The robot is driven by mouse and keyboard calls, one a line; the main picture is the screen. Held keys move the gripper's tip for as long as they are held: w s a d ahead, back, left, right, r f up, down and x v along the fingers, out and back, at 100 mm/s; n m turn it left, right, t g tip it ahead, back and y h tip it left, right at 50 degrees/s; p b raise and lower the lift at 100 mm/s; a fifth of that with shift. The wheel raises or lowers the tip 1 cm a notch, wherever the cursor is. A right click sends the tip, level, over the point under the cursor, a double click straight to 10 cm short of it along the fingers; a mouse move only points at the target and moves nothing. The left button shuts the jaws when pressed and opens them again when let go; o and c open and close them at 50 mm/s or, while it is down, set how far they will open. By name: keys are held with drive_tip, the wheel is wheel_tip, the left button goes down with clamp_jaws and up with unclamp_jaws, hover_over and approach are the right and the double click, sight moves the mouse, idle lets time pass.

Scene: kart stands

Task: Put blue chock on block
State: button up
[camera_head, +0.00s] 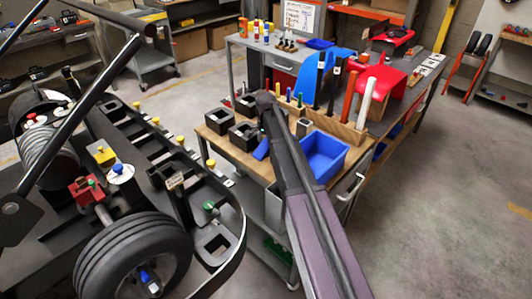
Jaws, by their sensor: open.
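A small blue piece (261,149), which looks like the blue chock, lies on the wooden top of the cart, close to the left side of my arm. Several black blocks with square openings stand on the same top: one at the front left (219,121), one nearer the blue piece (242,134), and one behind (246,105). I cannot tell which block is meant. My dark arm reaches up from the lower right over the cart. My gripper does not show; it may be hidden behind the arm link.
A blue bin (324,155) stands right of my arm on the cart. Behind it, a wooden rack (345,133) holds upright coloured handles. A kart with a large tyre (135,262) fills the left front. The floor (430,210) at right is clear.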

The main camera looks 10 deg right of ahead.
sight(266, 143)
drive_tip(key=shift+f+b, duration=0.95)
drive_tip(key=shift+f, duration=0.3)
drive_tip(key=c, duration=1)
drive_tip(key=shift+c, duration=0.3)
drive_tip(key=shift+r, duration=0.1)
wheel_tip(266, 143, up, 18)
drive_tip(key=p, duration=1.8)
